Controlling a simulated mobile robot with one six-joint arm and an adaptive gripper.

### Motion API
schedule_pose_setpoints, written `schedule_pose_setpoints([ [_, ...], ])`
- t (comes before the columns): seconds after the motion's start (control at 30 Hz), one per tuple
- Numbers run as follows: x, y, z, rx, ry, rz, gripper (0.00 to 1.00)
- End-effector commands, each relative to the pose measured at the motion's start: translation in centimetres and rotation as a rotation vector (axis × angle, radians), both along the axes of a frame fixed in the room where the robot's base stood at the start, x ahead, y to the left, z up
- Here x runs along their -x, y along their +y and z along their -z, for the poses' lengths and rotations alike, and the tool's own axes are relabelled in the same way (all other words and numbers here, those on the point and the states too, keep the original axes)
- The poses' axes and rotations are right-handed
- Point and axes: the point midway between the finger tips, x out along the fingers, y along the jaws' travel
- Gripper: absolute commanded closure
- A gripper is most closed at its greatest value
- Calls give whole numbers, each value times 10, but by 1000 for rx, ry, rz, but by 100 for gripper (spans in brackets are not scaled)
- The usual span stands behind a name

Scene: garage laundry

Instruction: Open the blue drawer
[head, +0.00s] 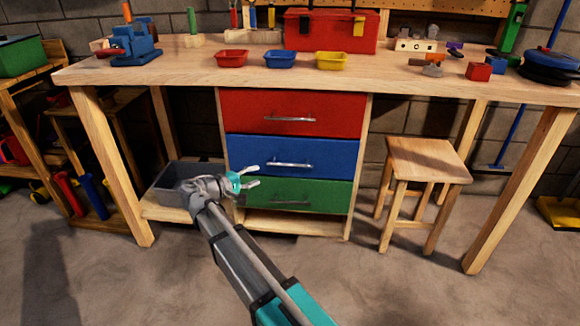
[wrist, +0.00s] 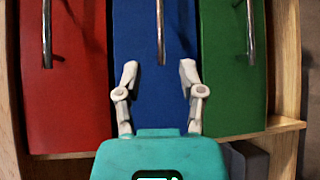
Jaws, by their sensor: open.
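The blue drawer (head: 310,155) is the middle one of a stack under the workbench, and it looks shut. Its silver bar handle (head: 291,165) runs across its front. In the wrist view, turned on its side, the blue drawer (wrist: 150,75) lies between the red and green ones, and its handle (wrist: 161,35) comes down from the top edge. My gripper (head: 256,175) is open and empty in front of the drawers, left of the handle. In the wrist view my gripper (wrist: 160,80) points at the blue front, with the handle's end just beyond the fingertips, apart from them.
The red drawer (head: 318,101) is above and the green drawer (head: 330,196) below; both look shut. A grey bin (head: 168,187) stands left of the drawers. A wooden stool (head: 428,160) stands to the right. The workbench top (head: 200,70) overhangs. The floor in front is clear.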

Motion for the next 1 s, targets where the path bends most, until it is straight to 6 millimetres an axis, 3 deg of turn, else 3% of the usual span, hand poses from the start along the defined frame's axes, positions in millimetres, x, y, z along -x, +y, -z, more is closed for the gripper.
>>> schedule_pose_setpoints([
  [0.37,-11,-12,3,-1,1,1,49],
  [1.0,-71,-77,16,0,1,2,49],
])
